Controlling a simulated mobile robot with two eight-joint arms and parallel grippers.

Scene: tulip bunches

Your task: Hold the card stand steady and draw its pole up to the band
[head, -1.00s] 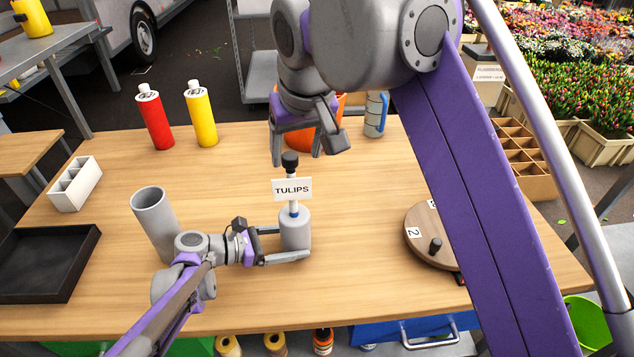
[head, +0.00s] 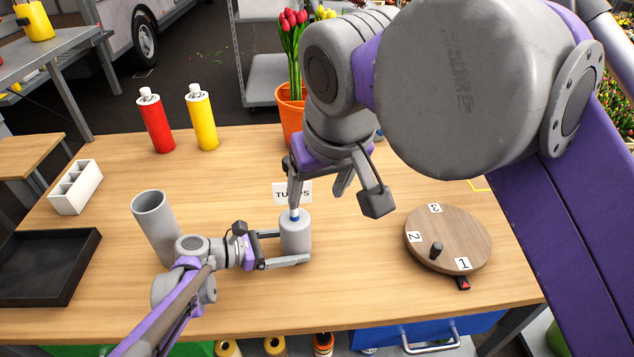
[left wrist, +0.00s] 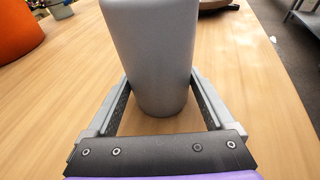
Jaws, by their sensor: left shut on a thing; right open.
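The card stand has a grey cylindrical base (head: 296,238) upright on the table. A blue band (head: 294,217) shows low on its pole, just above the base. The white TULIPS card (head: 280,197) is partly covered by a finger of my right gripper, and the pole's black top is hidden. My left gripper (head: 294,246) is shut around the base from the left. The left wrist view shows the grey base (left wrist: 150,50) between its two fingers. My right gripper (head: 316,198) is open, with one finger in front of the card and the other to its right.
A grey cup (head: 155,225) stands left of the stand, behind my left arm. A round wooden dial (head: 465,235) lies to the right. Red (head: 156,122) and yellow (head: 202,120) bottles and an orange pot (head: 290,112) stand at the back. A black tray (head: 45,265) lies left.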

